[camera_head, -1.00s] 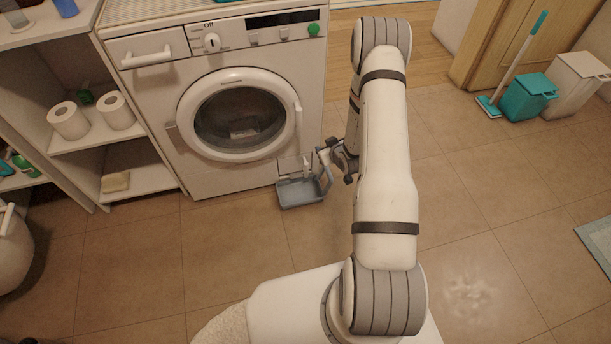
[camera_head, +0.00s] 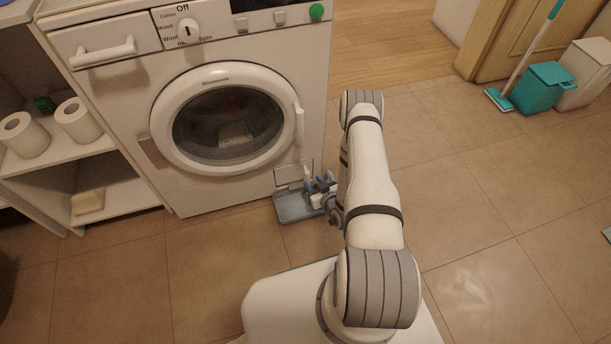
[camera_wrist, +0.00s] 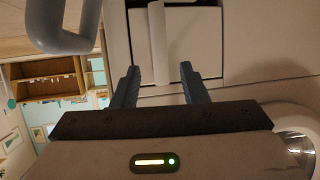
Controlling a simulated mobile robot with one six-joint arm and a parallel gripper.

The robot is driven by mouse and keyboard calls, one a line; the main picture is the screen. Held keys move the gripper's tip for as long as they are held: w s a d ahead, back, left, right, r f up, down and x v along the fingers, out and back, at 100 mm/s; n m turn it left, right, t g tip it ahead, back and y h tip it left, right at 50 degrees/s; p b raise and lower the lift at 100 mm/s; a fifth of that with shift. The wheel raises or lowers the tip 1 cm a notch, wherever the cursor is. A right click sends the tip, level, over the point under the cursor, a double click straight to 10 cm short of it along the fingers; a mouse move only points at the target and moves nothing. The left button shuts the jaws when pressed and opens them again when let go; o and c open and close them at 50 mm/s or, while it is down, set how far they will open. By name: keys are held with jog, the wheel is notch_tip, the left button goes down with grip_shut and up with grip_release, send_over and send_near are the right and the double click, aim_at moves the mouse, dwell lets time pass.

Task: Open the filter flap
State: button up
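The filter flap (camera_head: 290,173) is a small pale square panel low on the front right of the washing machine (camera_head: 240,187). It looks closed. In the wrist view the flap (camera_wrist: 195,45) has a slim white handle (camera_wrist: 157,40) that sticks out toward my gripper. My gripper (camera_head: 320,187) is low in front of the flap. In the wrist view my gripper (camera_wrist: 158,70) is open, with one blue-grey finger on each side of the handle's end. I see a gap on both sides and no clear contact.
A blue-grey tray (camera_head: 297,207) lies on the floor under the flap. A thick blue-grey loop (camera_wrist: 62,38), perhaps its handle, is close to my gripper in the wrist view. A shelf (camera_head: 125,186) stands left of the machine.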

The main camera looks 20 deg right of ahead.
aim_at(307, 177)
jog(key=b+x, duration=0.1)
jog(key=x, duration=0.4)
jog(key=shift+w+f+b, duration=0.15)
jog(key=shift+w+b, duration=0.15)
jog(key=shift+b, duration=0.1)
jog(key=shift+c, duration=0.6)
grip_shut()
